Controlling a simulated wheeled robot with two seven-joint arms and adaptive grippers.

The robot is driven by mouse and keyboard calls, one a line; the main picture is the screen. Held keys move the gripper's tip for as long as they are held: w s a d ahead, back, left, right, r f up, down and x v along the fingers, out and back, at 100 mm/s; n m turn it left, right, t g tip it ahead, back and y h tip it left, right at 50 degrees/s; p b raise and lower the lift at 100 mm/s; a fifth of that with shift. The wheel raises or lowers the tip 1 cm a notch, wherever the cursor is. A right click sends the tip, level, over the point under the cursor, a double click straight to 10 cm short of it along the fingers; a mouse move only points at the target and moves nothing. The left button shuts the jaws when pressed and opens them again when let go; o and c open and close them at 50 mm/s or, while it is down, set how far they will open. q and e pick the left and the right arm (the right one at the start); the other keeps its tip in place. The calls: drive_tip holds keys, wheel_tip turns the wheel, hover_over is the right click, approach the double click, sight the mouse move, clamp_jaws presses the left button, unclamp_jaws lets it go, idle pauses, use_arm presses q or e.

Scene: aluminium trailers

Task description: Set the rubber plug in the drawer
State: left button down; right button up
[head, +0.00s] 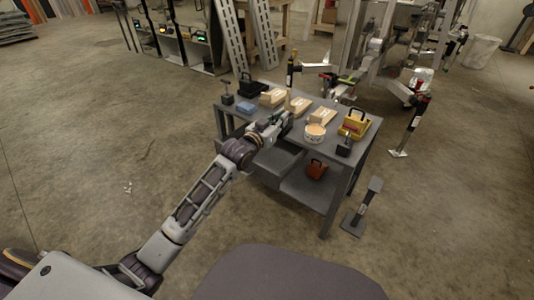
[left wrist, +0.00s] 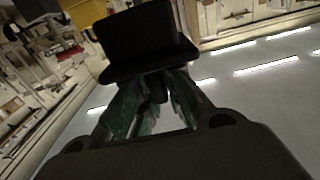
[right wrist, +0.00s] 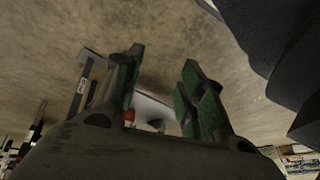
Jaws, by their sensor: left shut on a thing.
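My left gripper (head: 280,124) is at the front edge of the grey table, above the open drawer (head: 279,157). In the left wrist view, its green-padded fingers (left wrist: 150,105) are shut on a dark block with a narrow stem, which looks like the rubber plug (left wrist: 147,40).
A red container (head: 316,169) is on the lower shelf. Floor before the table is clear.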

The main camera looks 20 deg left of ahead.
use_arm(q)
drive_tip(key=w+f, duration=0.1)
drive_tip(key=w+a+f, duration=0.1)
drive_tip(key=f, duration=0.1)
drive_tip(key=w+f, duration=0.1)
drive_tip(key=shift+a+f, duration=0.15)
drive_tip(key=shift+a, duration=0.2)
drive_tip(key=shift+w+a+f, duration=0.15)
drive_tip(key=shift+a+f, duration=0.05)
drive_tip(key=shift+f, duration=0.3)
use_arm(e)
drive_tip(key=shift+w+a+f+t, duration=0.3)
drive_tip(key=shift+w+a+f, duration=0.05)
drive_tip(key=shift+w, duration=0.2)
use_arm(q)
drive_tip(key=shift+f, duration=0.1)
wheel_tip(320, 180, down, 6)
drive_tip(key=b, duration=0.2)
drive_tip(key=shift+b, duration=0.4)
use_arm(e)
drive_tip(key=shift+m+t+y, duration=0.3)
drive_tip(key=shift+t+y, duration=0.2)
drive_tip(key=shift+w+a+f, duration=0.1)
drive_tip(key=shift+a+f, duration=0.1)
drive_tip(key=shift+f, duration=0.7)
drive_tip(key=shift+w+a+f, duration=0.1)
drive_tip(key=shift+a+f, duration=0.1)
drive_tip(key=shift+f, duration=0.65)
drive_tip(key=shift+a+f, duration=0.2)
drive_tip(key=shift+f, duration=0.7)
